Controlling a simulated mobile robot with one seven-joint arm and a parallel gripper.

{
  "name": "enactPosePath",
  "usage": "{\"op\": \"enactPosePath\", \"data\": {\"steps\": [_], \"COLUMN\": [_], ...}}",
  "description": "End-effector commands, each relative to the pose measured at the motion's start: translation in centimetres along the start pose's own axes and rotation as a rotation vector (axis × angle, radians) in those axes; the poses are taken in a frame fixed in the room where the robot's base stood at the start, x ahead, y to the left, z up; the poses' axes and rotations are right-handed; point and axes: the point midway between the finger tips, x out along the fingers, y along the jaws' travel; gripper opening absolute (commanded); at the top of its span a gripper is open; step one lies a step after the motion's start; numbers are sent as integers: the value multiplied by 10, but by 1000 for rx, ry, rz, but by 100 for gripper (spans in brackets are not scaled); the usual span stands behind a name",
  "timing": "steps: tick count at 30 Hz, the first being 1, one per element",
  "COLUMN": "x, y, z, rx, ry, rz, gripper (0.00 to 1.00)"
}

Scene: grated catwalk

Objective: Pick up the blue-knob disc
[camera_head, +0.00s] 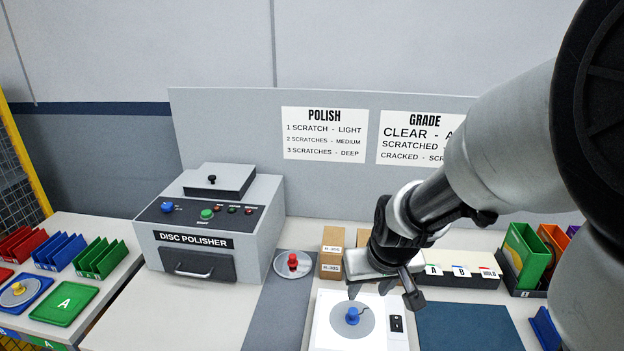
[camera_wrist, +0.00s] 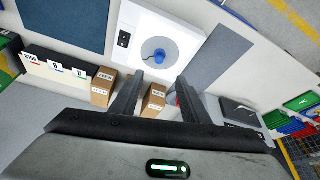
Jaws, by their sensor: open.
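The blue-knob disc (camera_head: 353,319) is a grey disc with a blue knob at its centre. It lies on a white square device (camera_head: 324,334) with a small black panel at its right. In the wrist view the blue-knob disc (camera_wrist: 165,52) shows beyond my fingers, with a thin dark line on its face. My gripper (camera_head: 384,291) is open and empty, above and slightly right of the blue knob in the head view. In the wrist view my gripper (camera_wrist: 158,85) has its two fingers apart, pointing towards the device. The fingers appear apart from the knob.
A red-knob disc (camera_head: 293,264) lies left of the device. Cardboard boxes (camera_head: 331,262) stand just behind it. The disc polisher (camera_head: 207,228) stands at the left, and a yellow-knob disc (camera_head: 19,291) lies on a blue tray at far left. A dark blue mat (camera_head: 468,328) at the right is clear.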

Motion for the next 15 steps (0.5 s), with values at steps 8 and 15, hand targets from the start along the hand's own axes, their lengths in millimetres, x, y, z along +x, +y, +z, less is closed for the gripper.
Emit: {"op": "enactPosePath", "data": {"steps": [8,15], "x": [49,100], "y": [0,0], "z": [3,2], "rx": [5,5], "ry": [0,2], "rz": [-10,-8], "gripper": [42,42]}}
